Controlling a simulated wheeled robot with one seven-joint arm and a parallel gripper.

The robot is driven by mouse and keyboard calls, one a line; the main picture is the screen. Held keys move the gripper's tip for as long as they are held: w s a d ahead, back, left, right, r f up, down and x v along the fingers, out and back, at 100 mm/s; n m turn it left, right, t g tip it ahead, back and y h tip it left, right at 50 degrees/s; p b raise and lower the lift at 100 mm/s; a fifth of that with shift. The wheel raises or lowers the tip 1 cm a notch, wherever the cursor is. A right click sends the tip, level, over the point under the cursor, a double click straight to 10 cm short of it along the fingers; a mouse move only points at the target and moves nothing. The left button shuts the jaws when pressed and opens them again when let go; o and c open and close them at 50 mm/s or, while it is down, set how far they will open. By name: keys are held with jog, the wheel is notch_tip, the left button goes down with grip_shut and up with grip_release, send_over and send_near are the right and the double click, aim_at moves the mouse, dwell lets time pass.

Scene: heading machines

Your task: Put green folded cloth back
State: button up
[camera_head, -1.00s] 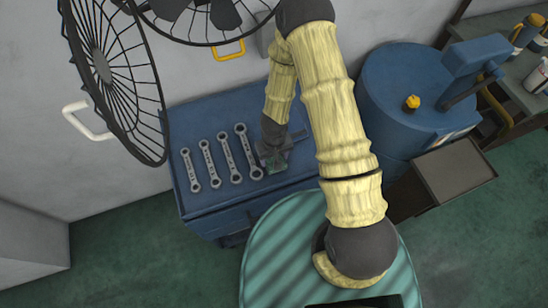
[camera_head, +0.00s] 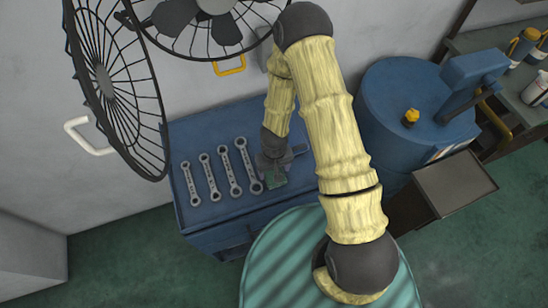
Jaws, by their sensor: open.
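The green folded cloth (camera_head: 277,181) lies on the blue cabinet top (camera_head: 215,212), right of the wrenches, and is partly hidden by my gripper. My gripper (camera_head: 274,172) points down right over the cloth, with its fingers at the cloth. The fingers are small and dark here, but they look apart. I cannot tell whether they touch the cloth.
Several wrenches (camera_head: 214,176) lie in a row left of my gripper. A black wire fan (camera_head: 118,85) stands at the upper left. A blue drum-shaped machine (camera_head: 395,90) with a yellow knob and a dark tray (camera_head: 455,185) are on the right.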

notch_tip(320, 180, up, 10)
jog(key=p, duration=0.2)
jog(key=shift+r, duration=0.15)
dwell(0.4)
jog(key=s+d+r+m+t, duration=0.1)
jog(key=s+d+r, duration=0.1)
jog(key=d+r, duration=0.2)
jog(key=s+d+r+m, duration=0.1)
jog(key=d+r, duration=0.2)
jog(key=r, duration=0.7)
jog(key=s+d+r+m+t, duration=0.1)
jog(key=s+d+r, duration=0.1)
jog(key=d+r, duration=0.2)
notch_tip(320, 180, up, 4)
jog(key=shift+s+d+f+t, duration=0.15)
jog(key=shift+s+d+t, duration=0.15)
jog(key=shift+s, duration=0.05)
jog(key=shift+w, duration=0.1)
